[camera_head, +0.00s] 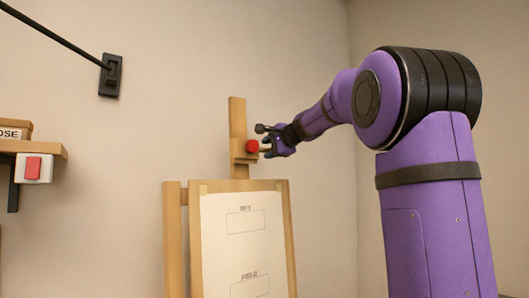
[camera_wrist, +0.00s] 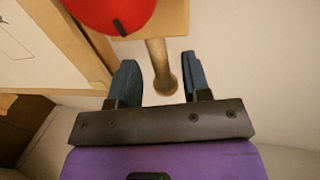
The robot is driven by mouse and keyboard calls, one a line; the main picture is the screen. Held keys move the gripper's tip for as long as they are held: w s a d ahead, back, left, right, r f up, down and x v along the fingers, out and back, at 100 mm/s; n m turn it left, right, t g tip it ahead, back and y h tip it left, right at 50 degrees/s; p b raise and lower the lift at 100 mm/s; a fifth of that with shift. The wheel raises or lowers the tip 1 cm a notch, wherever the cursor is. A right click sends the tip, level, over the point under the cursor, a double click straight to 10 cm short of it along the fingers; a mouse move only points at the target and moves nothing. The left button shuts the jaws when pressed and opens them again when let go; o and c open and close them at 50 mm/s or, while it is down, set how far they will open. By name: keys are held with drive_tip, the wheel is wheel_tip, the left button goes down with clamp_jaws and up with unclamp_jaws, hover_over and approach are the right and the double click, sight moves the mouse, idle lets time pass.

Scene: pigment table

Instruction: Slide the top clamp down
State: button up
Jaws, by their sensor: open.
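The top clamp is a small wooden block (camera_head: 239,158) on the easel's upright mast (camera_head: 237,115), above the board. A round red knob (camera_head: 252,146) sits on the clamp's front. In the wrist view the red knob (camera_wrist: 112,12) is at the top edge, beside the clamp's wooden block (camera_wrist: 174,22). A wooden peg handle (camera_wrist: 157,62) sticks out from the block. My gripper (camera_head: 266,141) is at the clamp's right side. In the wrist view my gripper (camera_wrist: 161,77) is open, with one blue finger on each side of the peg and a visible gap to both.
The easel board (camera_head: 278,235) holds a paper sheet (camera_head: 215,255) below the clamp. At the left are a shelf (camera_head: 50,150) and a red wall switch (camera_head: 33,168). A dark wall bracket with a rod (camera_head: 111,76) is at the upper left.

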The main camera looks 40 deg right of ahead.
drive_tip(key=shift+x, duration=1.35)
clamp_jaws()
